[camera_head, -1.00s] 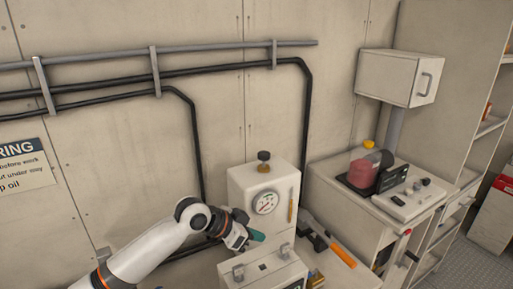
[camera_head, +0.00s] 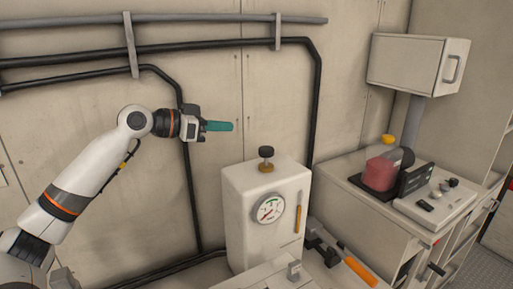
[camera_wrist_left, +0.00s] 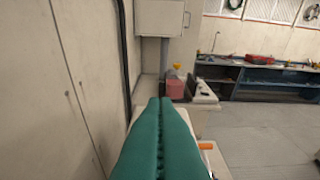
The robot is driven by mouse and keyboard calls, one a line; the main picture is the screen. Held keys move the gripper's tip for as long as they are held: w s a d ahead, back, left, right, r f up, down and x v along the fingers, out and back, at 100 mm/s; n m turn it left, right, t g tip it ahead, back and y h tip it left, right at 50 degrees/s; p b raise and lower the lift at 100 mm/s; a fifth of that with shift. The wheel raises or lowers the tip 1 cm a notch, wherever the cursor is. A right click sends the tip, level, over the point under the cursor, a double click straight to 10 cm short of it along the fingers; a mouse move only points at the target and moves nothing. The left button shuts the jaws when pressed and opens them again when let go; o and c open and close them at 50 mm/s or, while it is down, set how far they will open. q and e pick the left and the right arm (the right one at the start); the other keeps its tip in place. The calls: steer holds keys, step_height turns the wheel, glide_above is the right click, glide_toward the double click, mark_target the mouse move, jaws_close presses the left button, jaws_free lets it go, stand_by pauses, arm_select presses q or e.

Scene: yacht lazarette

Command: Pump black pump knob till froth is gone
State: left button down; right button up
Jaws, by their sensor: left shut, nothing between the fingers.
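The black pump knob (camera_head: 266,152) stands on a brass collar on top of a white box-shaped pump unit (camera_head: 240,215). A round pressure gauge (camera_head: 269,209) with a red and green scale is on the unit's front. My left gripper (camera_head: 232,126) has teal fingers that are shut and empty. It is above and to the left of the knob, apart from it, pointing right. The shut teal fingers (camera_wrist_left: 160,125) fill the lower middle of the left wrist view, where the knob is not seen. A clear container of red liquid (camera_head: 380,174) with a yellow cap stands to the right; I cannot make out froth.
Black pipes (camera_head: 190,45) and a grey rail run along the wall behind my left arm. A white wall cabinet (camera_head: 419,62) hangs at the upper right. An orange-handled tool (camera_head: 360,272) lies right of the pump unit. The air above the knob is clear.

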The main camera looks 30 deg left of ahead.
arm_select(q)
steer(key=p, duration=0.5)
glide_above(266, 151)
steer(key=a, duration=0.2)
steer(key=f, duration=0.2)
step_height(266, 151, down, 3)
steer(key=shift+s+a+r+p, duration=0.15)
steer(key=shift+p, duration=0.35)
steer(key=shift+s+f, duration=0.15)
steer(key=shift+f, duration=0.55)
arm_select(e)
step_height(266, 151, up, 6)
steer(key=s, duration=0.1)
steer(key=shift+s+d+r, duration=0.15)
steer(key=shift+s+d, duration=0.1)
steer(key=shift+s, duration=0.05)
arm_select(q)
steer(key=shift+f, duration=0.1)
